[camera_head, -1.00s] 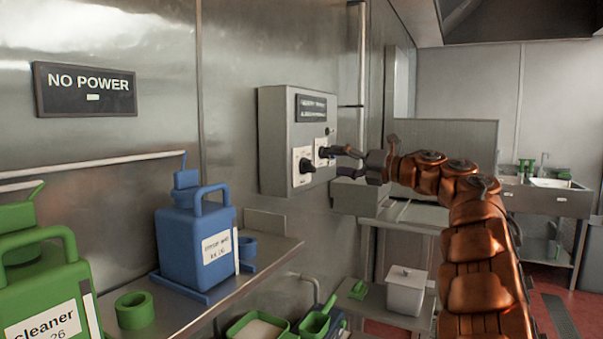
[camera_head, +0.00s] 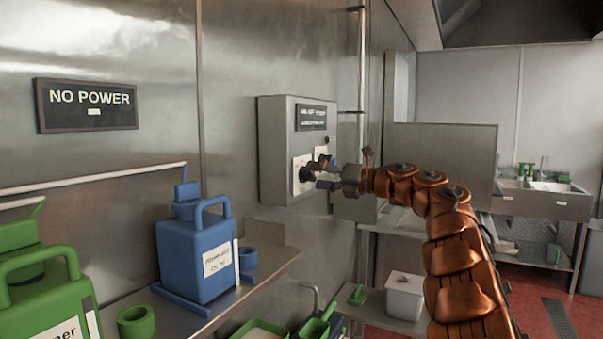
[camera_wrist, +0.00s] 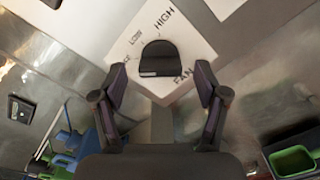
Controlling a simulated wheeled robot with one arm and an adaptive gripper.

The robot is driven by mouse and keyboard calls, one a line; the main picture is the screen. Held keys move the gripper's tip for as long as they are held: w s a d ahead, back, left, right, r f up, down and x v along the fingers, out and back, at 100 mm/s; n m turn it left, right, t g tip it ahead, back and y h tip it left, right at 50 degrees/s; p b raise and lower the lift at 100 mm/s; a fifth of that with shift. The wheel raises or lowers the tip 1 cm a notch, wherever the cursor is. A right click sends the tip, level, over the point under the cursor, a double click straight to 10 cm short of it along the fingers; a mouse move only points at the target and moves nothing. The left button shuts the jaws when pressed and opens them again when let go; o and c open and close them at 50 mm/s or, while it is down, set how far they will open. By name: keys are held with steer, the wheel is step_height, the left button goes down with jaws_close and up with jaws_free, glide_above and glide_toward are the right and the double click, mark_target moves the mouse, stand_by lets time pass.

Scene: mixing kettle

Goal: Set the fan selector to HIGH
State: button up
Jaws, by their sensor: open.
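The grey control box (camera_head: 285,150) is on the steel wall, with a dark label panel and white switch plates on its face. In the wrist view, a white plate (camera_wrist: 182,30) carries the words LOW, HIGH and FAN, plus a partly hidden label at left. The black fan selector knob (camera_wrist: 160,60) sits on it; I cannot tell clearly which label it points at. My gripper (camera_wrist: 155,88) is open, its fingers on either side below the knob, with no visible grip. In the head view, my gripper (camera_head: 321,175) is at the box's lower front and partly hides the knobs.
A NO POWER sign (camera_head: 86,105) hangs on the wall at left. A blue jug (camera_head: 195,255) and a green cleaner container (camera_head: 45,290) stand on the steel shelf (camera_head: 262,268). A white bin (camera_head: 404,297) is below my arm. Sinks (camera_head: 545,200) are at the back right.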

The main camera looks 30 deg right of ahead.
steer(key=shift+w+a, duration=0.1)
steer(key=shift+w, duration=0.05)
steer(key=shift+w+a, duration=0.25)
steer(key=shift+w, duration=0.2)
